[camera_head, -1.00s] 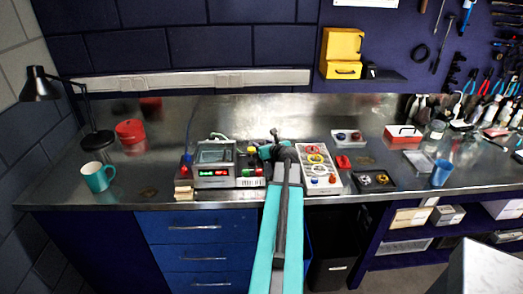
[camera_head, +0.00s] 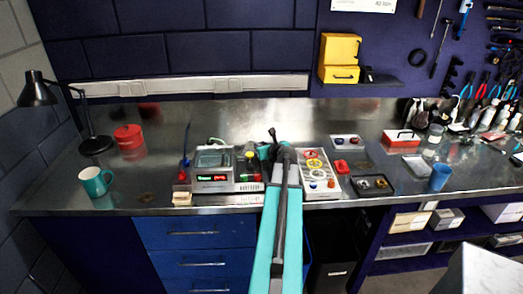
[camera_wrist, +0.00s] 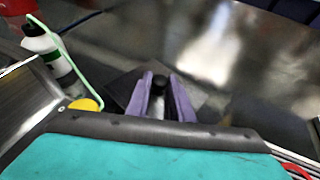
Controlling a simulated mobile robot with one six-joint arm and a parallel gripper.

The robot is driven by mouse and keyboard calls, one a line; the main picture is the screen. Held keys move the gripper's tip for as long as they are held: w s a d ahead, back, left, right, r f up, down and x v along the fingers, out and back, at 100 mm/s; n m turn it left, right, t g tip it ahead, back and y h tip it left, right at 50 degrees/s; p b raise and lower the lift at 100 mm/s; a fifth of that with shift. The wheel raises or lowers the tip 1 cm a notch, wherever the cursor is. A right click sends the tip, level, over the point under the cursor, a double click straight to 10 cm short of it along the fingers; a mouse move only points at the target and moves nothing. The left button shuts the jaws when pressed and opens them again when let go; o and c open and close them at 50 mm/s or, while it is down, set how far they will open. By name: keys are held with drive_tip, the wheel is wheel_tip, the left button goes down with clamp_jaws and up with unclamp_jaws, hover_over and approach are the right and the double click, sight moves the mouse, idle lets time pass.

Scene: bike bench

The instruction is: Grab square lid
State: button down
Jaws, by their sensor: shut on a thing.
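The fingers hide much of the lid. I cannot tell whether the lid touches the bench or is lifted. In the head view my gripper (camera_head: 270,150) is over the middle of the bench, behind my arm, and the lid cannot be made out there.
A tray with colored rings (camera_head: 315,165) is at right. A bottle with a green tube (camera_wrist: 48,50) is at left in the wrist view. The steel bench (camera_head: 290,110) is clear toward the back.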

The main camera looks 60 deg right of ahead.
wheel_tip(320, 180, up, 8)
drive_tip(key=shift+b, duration=0.45)
idle(0.7)
